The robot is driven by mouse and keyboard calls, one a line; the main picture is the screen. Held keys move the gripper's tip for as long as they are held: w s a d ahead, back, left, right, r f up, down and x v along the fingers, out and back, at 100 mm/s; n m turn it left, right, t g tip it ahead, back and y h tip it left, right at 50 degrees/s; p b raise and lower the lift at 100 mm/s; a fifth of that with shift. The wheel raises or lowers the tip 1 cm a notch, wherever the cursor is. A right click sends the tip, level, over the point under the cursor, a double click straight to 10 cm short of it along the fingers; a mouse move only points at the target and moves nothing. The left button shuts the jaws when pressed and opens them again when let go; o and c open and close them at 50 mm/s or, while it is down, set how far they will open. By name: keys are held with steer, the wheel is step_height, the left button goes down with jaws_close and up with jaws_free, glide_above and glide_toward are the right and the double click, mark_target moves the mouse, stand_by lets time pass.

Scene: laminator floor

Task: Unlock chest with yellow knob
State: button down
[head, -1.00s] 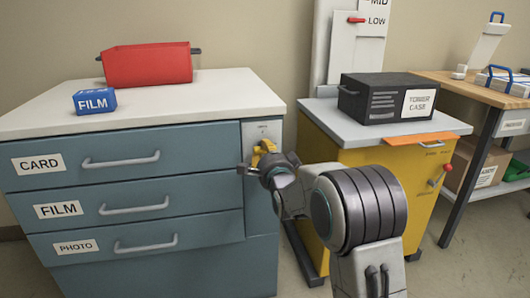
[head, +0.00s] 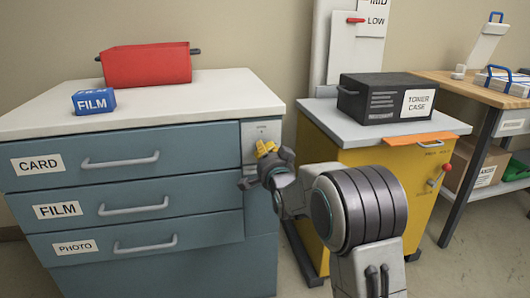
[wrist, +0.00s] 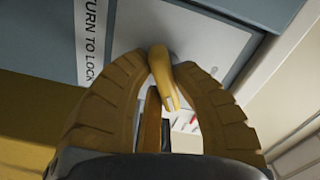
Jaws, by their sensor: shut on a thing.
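The chest (head: 150,262) is a blue-grey drawer unit with a white top and drawers labelled CARD, FILM and PHOTO. A pale lock plate (head: 262,130) is at the right end of its front; it also shows in the wrist view (wrist: 215,45) beside a "TURN TO LOCK" strip (wrist: 90,40). The yellow knob (wrist: 160,72) stands out from that plate, slightly tilted in the wrist view. My gripper (head: 266,149) is at the plate, with its two ridged yellow fingers closed around the knob. In the head view, the gripper hides the knob.
A red bin (head: 146,66) and a blue FILM box (head: 94,101) sit on the chest. To the right stands a yellow cabinet (head: 350,190) with a black toner case (head: 385,99) on top. A wooden bench (head: 470,90) is farther right. All drawers look closed.

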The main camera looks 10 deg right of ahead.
steer(key=n, duration=0.5)
steer(key=shift+r+n, duration=0.15)
steer(key=shift+n, duration=0.15)
steer(key=n, duration=0.5)
steer(key=shift+r+n, duration=0.1)
steer(key=shift+n, duration=0.5)
steer(key=c, duration=1)
jaws_free()
steer(key=shift+s, duration=6)
